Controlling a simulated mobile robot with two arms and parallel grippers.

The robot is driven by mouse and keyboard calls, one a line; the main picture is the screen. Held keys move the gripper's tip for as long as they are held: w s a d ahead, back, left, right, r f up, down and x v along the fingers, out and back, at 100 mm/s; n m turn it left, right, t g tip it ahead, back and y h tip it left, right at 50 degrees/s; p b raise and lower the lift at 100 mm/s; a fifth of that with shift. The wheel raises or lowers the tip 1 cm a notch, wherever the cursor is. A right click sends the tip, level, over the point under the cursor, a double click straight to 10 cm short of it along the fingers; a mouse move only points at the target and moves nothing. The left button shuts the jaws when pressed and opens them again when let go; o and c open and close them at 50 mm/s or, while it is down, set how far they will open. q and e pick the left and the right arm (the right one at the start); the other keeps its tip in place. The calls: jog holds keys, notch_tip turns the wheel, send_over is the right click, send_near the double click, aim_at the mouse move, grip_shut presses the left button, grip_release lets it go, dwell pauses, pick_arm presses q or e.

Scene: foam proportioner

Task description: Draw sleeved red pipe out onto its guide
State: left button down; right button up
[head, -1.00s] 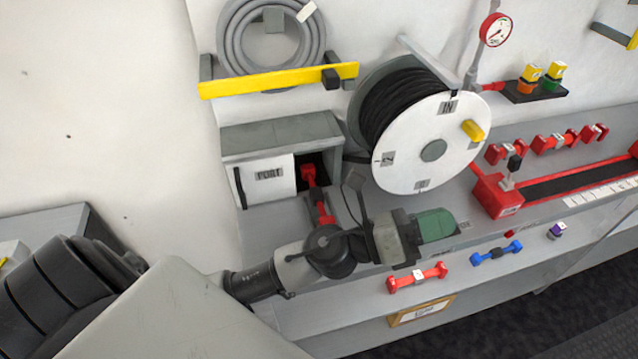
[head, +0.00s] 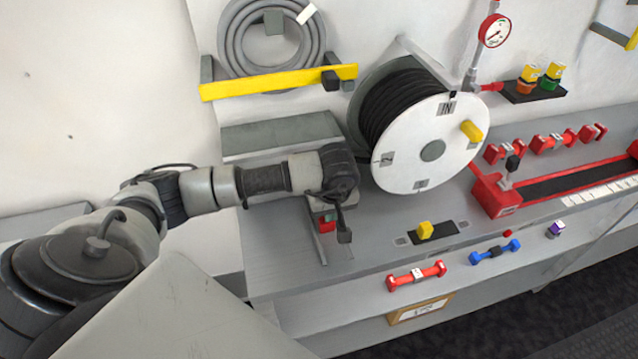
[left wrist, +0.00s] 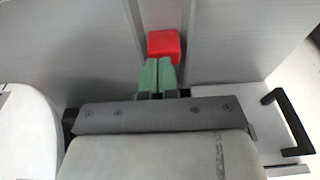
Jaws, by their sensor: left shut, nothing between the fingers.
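A red block-like end (head: 327,222) of the pipe shows just below my left wrist in the head view, at the guide (head: 318,243) on the grey bench. In the left wrist view the red end (left wrist: 163,45) lies just beyond my left gripper (left wrist: 159,75). The gripper's green fingers are together and empty, close to the red end; whether they touch it I cannot tell. My right gripper is not in view.
The hose reel (head: 433,151) stands close right of my wrist. In the left wrist view a white panel with a black handle (left wrist: 290,122) is at right. A yellow block (head: 425,230), red dumbbell-shaped part (head: 416,276) and blue one (head: 496,252) lie along the bench front.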

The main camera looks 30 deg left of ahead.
pick_arm(q)
jog(key=w+a+p, duration=0.1)
jog(key=w+a, duration=0.2)
jog(key=w+a+p, duration=0.1)
jog(key=w+a, duration=0.1)
jog(key=a, duration=0.1)
jog(key=shift+w+a+r, duration=0.1)
jog(key=shift+w+a, duration=0.3)
jog(key=shift+f+p, duration=0.2)
jog(key=shift+p, duration=0.35)
jog(key=shift+f+b, duration=0.6)
jog(key=shift+s+f, duration=0.1)
